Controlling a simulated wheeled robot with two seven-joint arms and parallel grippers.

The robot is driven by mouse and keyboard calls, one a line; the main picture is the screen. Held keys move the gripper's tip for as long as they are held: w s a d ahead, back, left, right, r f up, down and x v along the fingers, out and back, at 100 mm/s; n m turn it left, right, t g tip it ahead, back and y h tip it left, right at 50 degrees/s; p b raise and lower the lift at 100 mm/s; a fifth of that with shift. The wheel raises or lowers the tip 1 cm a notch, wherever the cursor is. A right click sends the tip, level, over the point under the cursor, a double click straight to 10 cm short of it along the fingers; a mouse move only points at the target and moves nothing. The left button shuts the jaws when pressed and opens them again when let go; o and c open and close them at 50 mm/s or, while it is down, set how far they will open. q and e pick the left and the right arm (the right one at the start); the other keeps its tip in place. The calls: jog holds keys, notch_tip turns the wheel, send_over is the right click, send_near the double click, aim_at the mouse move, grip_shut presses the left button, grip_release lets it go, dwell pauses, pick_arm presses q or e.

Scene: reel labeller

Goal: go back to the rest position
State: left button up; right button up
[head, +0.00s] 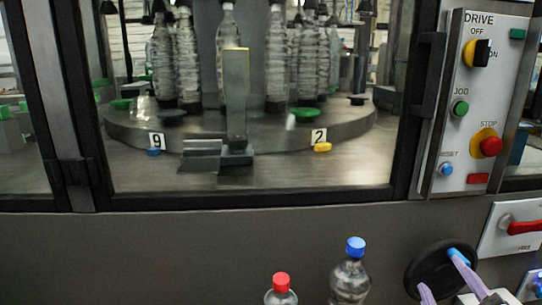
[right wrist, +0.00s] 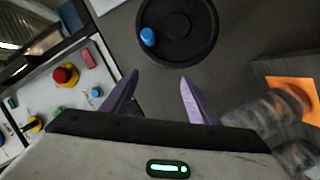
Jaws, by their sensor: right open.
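My right gripper (head: 442,277) is at the lower right of the head view, in front of the black handwheel (head: 423,268). Its purple fingers are apart, with nothing between them. In the right wrist view the gripper (right wrist: 158,74) is open and the handwheel (right wrist: 185,50) lies beyond its fingertips. The wheel's blue knob (right wrist: 147,37) stands apart from both fingers there. In the head view the knob (head: 457,255) shows close to one fingertip. My left gripper is in neither view.
A red-capped bottle (head: 281,284) and a blue-capped bottle (head: 352,278) stand left of the wheel. The drive panel (head: 470,100) with its red stop button (head: 491,146) is above. A red-handled switch (head: 523,228) is to the right. Glass doors enclose the bottle turntable (head: 270,130).

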jog(key=s+a+f+m+g+y, duration=0.1)
jog(key=s+f+m+g, duration=0.15)
jog(key=s+f, duration=0.4)
jog(key=s+a+f+m+g+y, duration=0.1)
jog(key=s+a+f+m+g, duration=0.2)
jog(key=f, duration=0.6)
jog(key=s+a+f+g+y, duration=0.1)
jog(key=s+a+f+g, duration=0.2)
jog(key=s, duration=0.4)
jog(key=s+a+f+g+y, duration=0.1)
jog(key=s+f+g, duration=0.3)
jog(key=s+f, duration=0.2)
jog(key=w+a+f+t+y+p, duration=0.2)
jog(key=w+a+f+t+p, duration=0.1)
jog(key=w+a+t+p, duration=0.1)
jog(key=a+t+p, duration=0.1)
jog(key=a+p, duration=0.1)
jog(key=shift+a+f+m+y+p, duration=0.25)
jog(key=shift+a+m+y+p, duration=0.05)
jog(key=shift+a+m+p, duration=0.1)
